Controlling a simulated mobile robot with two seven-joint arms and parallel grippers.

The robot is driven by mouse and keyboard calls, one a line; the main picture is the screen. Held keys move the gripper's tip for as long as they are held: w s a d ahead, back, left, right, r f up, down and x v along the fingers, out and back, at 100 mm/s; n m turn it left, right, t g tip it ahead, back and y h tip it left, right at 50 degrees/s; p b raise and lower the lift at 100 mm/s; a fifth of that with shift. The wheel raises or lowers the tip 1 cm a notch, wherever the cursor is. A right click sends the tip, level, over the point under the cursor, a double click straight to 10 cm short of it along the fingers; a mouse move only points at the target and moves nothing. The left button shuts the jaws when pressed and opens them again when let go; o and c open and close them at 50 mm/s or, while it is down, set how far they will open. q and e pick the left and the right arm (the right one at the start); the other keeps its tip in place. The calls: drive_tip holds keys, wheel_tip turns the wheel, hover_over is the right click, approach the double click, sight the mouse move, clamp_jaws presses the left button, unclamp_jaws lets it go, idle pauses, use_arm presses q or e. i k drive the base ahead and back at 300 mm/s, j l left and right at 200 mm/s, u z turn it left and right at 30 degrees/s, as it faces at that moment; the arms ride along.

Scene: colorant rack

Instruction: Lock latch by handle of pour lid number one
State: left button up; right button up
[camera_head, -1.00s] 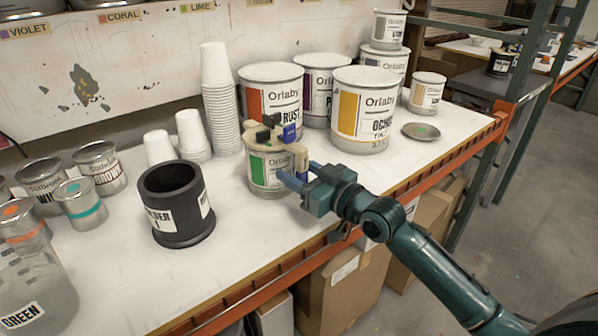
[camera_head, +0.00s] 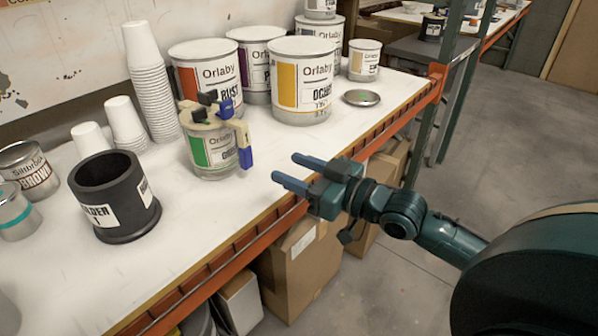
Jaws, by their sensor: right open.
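A small Orlaby can with a green label (camera_head: 215,151) stands on the white shelf. A beige pour lid (camera_head: 205,115) sits on top of it, with dark and blue latch parts (camera_head: 228,107). A blue handle (camera_head: 244,157) hangs down at the can's right side. I cannot tell whether the latch is locked or which number the lid bears. My right gripper (camera_head: 283,170) is open and empty. It is right of the can, apart from it, over the shelf's front edge, with its fingers pointing left. My left gripper is not in view.
Large Orlaby cans, rust (camera_head: 207,76) and ochre (camera_head: 302,82), stand close behind the small can. A black holder (camera_head: 115,198) is at its left, and stacked white cups (camera_head: 152,85) behind. An orange beam (camera_head: 270,236) edges the shelf. The white top before the can is clear.

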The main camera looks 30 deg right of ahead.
sight(199, 115)
drive_tip(key=k+l, duration=0.7)
drive_tip(key=k, duration=0.2)
